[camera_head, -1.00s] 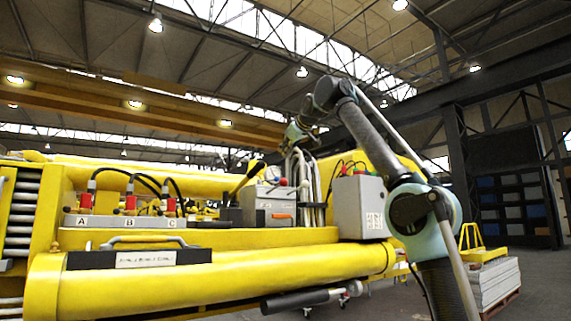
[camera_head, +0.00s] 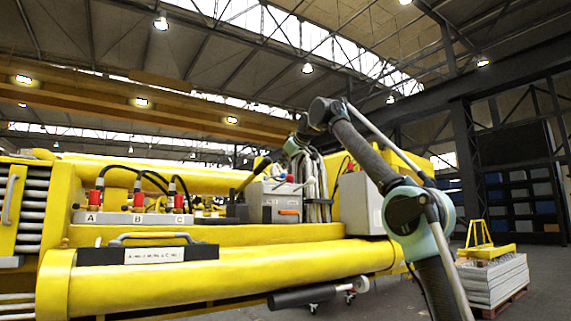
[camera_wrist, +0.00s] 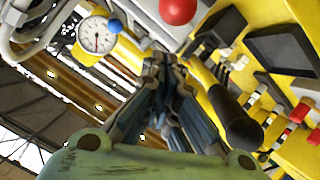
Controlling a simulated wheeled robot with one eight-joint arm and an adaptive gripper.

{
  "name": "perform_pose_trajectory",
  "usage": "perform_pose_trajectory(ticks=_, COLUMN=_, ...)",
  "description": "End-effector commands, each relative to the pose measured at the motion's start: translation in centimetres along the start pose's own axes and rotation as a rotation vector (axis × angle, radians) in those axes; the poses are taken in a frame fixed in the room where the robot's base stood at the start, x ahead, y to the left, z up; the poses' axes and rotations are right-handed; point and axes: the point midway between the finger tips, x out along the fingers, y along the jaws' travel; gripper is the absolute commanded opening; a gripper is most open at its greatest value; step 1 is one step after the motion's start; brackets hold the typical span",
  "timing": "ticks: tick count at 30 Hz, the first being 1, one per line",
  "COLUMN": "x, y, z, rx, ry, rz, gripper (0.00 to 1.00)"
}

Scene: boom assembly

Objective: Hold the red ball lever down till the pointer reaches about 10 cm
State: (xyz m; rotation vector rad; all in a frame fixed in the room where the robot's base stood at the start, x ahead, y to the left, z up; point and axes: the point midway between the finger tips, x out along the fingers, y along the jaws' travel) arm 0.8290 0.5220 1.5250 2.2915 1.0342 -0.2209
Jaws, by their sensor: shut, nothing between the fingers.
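The red ball (camera_wrist: 177,10) is at the top edge of the wrist view, cut off by it, ahead and to the right of my fingertips and apart from them. In the head view a small red ball (camera_head: 290,178) sits above the grey box (camera_head: 281,205). My gripper (camera_wrist: 161,62) is shut and empty; in the head view its fingers cannot be made out. A round white dial (camera_wrist: 97,37) with a dark needle is at upper left in the wrist view, with a blue ball (camera_wrist: 115,26) beside it. I cannot make out a centimetre scale or its pointer.
A thick black handle (camera_wrist: 235,115) lies right of my fingers in the wrist view. Red-topped plugs with black hoses stand on the block marked A, B, C (camera_head: 132,218). Yellow beams (camera_head: 220,275) lie in front. A pallet stack (camera_head: 492,280) stands at right.

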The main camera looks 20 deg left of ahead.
Motion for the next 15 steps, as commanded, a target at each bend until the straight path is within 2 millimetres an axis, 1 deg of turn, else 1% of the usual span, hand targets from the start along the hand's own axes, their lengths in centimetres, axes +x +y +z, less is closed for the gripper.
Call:
perform_pose_trajectory(ticks=6, x=0.3, y=0.0, z=1.5, rx=0.000, ry=0.000, rz=0.000, gripper=0.00)
perform_pose_trajectory(ticks=15, x=0.5, y=-0.1, z=2.3, rx=0.000, ry=0.000, rz=0.000, gripper=0.00)
